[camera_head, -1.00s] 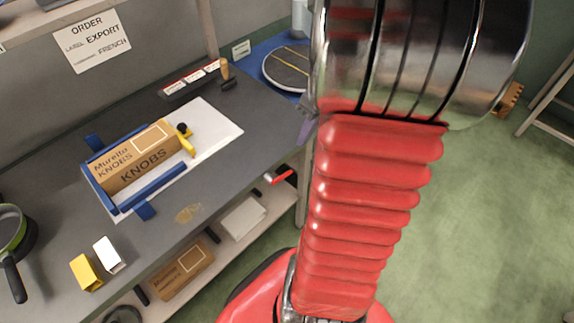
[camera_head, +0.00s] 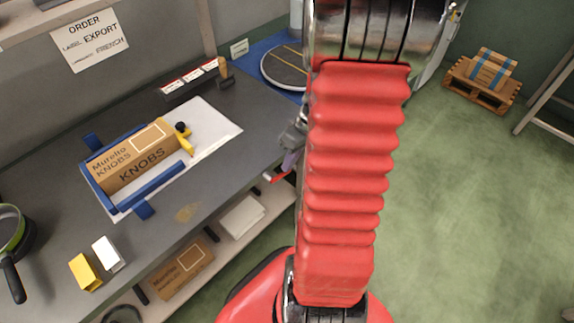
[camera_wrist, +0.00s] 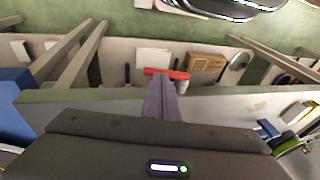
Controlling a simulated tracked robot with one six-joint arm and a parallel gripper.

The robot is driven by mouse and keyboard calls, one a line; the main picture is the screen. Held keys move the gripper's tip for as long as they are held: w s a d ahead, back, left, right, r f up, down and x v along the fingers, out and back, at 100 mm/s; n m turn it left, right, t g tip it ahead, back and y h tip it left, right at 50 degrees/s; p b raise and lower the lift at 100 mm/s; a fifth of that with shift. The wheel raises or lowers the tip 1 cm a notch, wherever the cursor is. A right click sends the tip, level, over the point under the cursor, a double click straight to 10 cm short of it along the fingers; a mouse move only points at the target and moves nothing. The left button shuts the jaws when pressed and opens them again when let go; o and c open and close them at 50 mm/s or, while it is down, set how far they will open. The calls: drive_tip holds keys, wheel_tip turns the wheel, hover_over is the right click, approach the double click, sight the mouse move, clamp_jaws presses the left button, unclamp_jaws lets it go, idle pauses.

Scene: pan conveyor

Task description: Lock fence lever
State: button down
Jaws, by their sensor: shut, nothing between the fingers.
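A red-handled lever (camera_head: 280,175) sits by the bench's front edge at its right end. In the wrist view its red handle (camera_wrist: 167,74) lies crosswise just beyond my fingertips; I cannot tell whether they touch. My gripper (camera_head: 288,165) is shut and empty, with its purple fingers (camera_wrist: 160,98) together, close to the lever. A blue fence (camera_head: 152,190) lies on the bench around a brown KNOBS box (camera_head: 140,160). A yellow bracket with a black knob (camera_head: 186,142) stands at the box's right end. My arm hides part of the area right of the lever.
The grey bench (camera_head: 60,235) carries a green pan (camera_head: 14,235), a yellow block (camera_head: 84,272) and a white block (camera_head: 108,254). A shelf below holds another brown box (camera_head: 180,270) and a white stack (camera_head: 242,216). A pallet (camera_head: 482,85) stands on open green floor at right.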

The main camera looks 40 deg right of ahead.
drive_tip(key=shift+w+a+f, duration=0.15)
drive_tip(key=shift+a+f, duration=0.05)
drive_tip(key=shift+f, duration=0.5)
